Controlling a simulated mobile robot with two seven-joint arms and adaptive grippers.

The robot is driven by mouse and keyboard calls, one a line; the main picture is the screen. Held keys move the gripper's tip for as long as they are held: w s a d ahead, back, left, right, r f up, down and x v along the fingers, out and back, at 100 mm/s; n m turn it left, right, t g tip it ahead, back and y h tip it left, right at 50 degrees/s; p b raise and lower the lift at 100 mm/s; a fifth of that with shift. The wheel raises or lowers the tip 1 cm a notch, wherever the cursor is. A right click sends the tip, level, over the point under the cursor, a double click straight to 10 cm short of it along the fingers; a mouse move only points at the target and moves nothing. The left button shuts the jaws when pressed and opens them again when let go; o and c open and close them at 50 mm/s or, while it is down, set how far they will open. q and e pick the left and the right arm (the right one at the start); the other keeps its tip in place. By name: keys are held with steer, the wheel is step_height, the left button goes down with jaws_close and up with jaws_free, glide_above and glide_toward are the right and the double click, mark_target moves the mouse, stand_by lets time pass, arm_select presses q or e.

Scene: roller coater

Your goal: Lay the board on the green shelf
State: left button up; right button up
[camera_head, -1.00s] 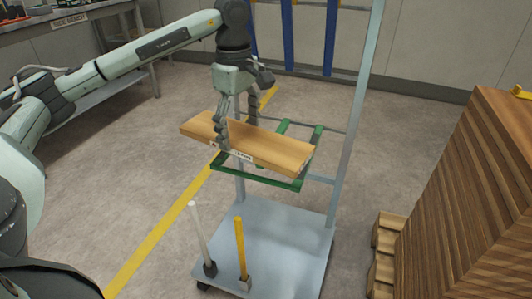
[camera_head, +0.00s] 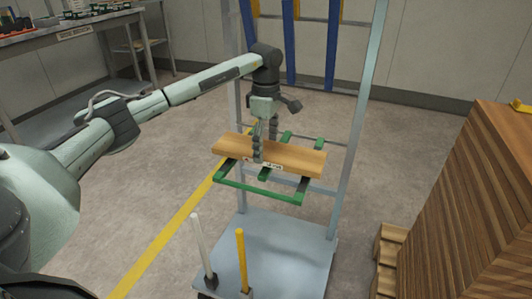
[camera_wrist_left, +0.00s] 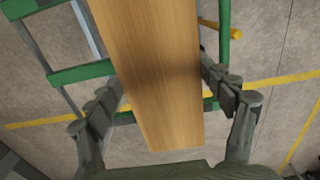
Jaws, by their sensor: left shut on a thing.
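The wooden board (camera_head: 296,159) is at the green shelf (camera_head: 258,193) of the grey rack, lying roughly level over its bars. I cannot tell whether it touches the bars or hangs just above them. My left gripper (camera_head: 265,154) points down with one finger on each long side of the board and is shut on it. In the left wrist view the board (camera_wrist_left: 155,65) runs away between the two fingers (camera_wrist_left: 165,100), with green bars (camera_wrist_left: 80,73) beyond it. My right gripper is not in view.
The rack's base plate (camera_head: 270,252) carries a white post (camera_head: 201,245) and a yellow post (camera_head: 241,255). A large wood stack (camera_head: 475,210) stands at the right. A grey bench (camera_head: 60,40) is at the back left. Rack uprights (camera_head: 362,125) flank the shelf.

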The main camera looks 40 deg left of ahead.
mark_target(266, 150)
arm_select(q)
steer(key=shift+f, duration=1.35)
steer(key=shift+f, duration=0.15)
steer(key=o, duration=1.4)
step_height(266, 150, up, 12)
